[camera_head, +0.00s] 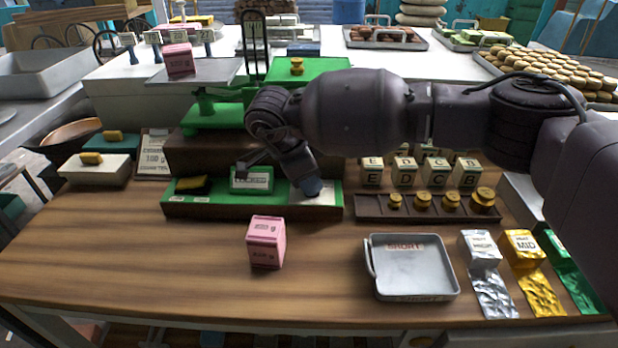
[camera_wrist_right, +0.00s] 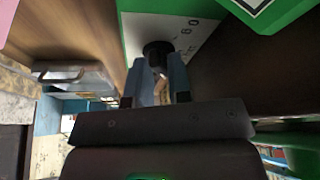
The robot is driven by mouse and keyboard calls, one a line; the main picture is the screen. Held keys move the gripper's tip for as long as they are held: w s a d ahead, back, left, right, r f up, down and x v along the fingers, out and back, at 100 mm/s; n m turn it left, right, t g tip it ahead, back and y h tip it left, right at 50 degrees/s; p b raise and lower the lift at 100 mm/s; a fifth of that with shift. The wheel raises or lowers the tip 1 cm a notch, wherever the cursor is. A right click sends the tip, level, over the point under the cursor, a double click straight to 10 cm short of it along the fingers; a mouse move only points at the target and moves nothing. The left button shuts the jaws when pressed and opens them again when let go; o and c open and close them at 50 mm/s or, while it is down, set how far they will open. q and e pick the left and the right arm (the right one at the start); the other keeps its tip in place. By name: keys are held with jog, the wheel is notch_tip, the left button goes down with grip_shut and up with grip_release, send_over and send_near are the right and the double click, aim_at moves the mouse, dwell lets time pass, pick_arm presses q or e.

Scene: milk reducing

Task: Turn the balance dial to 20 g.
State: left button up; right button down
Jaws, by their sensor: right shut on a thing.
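The balance is green on a brown base, with a green front panel (camera_head: 230,208). On the panel's right end is a white dial plate (camera_head: 325,198), which shows printed marks in the right wrist view (camera_wrist_right: 190,35). The dark round dial knob (camera_wrist_right: 157,47) stands on this plate; in the head view my gripper hides it. My right gripper (camera_head: 312,188) reaches down at the plate. In the right wrist view its blue-grey fingers (camera_wrist_right: 160,66) are shut on the knob. The dial's setting cannot be read. My left gripper is not in view.
A pink box (camera_head: 266,242) stands in front of the panel. A grey tray (camera_head: 410,268) lies to its right. A dark rack with brass weights (camera_head: 424,206) sits right of the panel. Another pink box (camera_head: 179,59) rests on the balance's left pan. The front-left wood table is clear.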

jog(key=shift+d+f+m+g, duration=0.1)
jog(key=shift+f+m+g, duration=0.15)
jog(key=shift+m, duration=0.35)
jog(key=c, duration=1.3)
grip_release()
jog(key=shift+r, duration=0.1)
jog(key=shift+o, duration=1.2)
jog(key=shift+s+d, duration=0.1)
jog(key=shift+r, duration=0.1)
jog(key=shift+a+r, duration=0.3)
jog(key=shift+r, duration=0.2)
jog(key=w+v, duration=0.1)
jog(key=v, duration=0.8)
jog(key=shift+s+r+p, duration=0.3)
jog(key=shift+s, duration=0.25)
jog(key=shift+a, duration=0.1)
